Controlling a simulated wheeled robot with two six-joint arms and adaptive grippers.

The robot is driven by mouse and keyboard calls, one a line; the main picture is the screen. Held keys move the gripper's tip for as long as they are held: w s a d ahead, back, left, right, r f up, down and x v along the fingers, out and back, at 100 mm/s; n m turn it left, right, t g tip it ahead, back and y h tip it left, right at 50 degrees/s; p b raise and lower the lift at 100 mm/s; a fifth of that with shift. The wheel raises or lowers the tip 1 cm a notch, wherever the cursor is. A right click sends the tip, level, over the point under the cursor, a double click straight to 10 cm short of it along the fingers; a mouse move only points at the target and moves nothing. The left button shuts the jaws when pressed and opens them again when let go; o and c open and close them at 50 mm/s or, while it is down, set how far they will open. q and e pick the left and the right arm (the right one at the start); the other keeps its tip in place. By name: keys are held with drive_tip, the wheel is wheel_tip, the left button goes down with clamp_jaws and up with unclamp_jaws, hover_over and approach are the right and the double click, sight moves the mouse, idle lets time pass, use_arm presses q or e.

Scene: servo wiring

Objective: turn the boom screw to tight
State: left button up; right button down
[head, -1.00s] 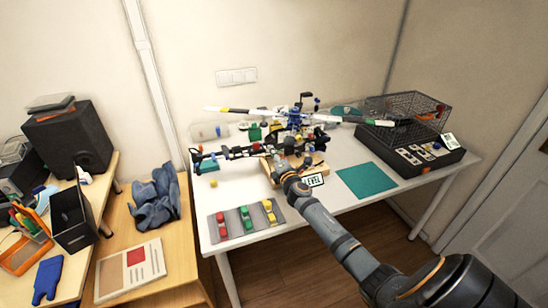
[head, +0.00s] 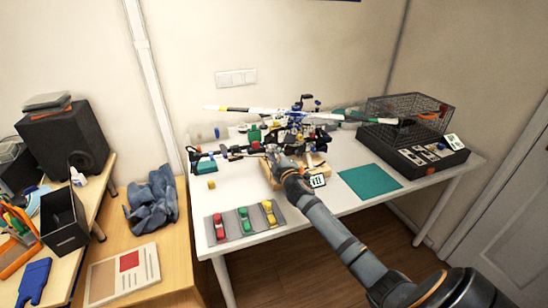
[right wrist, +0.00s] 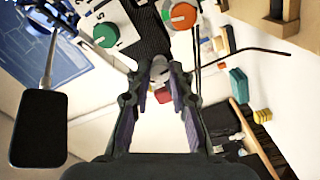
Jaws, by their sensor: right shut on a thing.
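The model helicopter (head: 298,126) stands on the white table, its tail boom (head: 232,152) pointing left. My right gripper (head: 275,153) reaches in at the root of the boom. In the right wrist view my right gripper (right wrist: 160,80) has its fingertips closed around a small pale grey piece (right wrist: 160,68), which seems to be the boom screw. The fingers hide most of it, so its turn angle cannot be told. A red piece shows just between the fingers. My left gripper is not in view.
A wooden block (head: 309,171) and a small display (head: 317,181) are close to my right gripper. A green mat (head: 370,181) lies to the right and a grey tray (head: 245,222) with coloured pieces in front. A wire basket (head: 410,112) stands at the back right.

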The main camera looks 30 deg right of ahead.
drive_tip(key=shift+f+m, duration=0.15)
drive_tip(key=shift+m, duration=0.45)
drive_tip(key=shift+b, duration=0.3)
drive_tip(key=c, duration=1.2)
unclamp_jaws()
drive_tip(key=v, duration=1.2)
drive_tip(key=shift+s, duration=0.1)
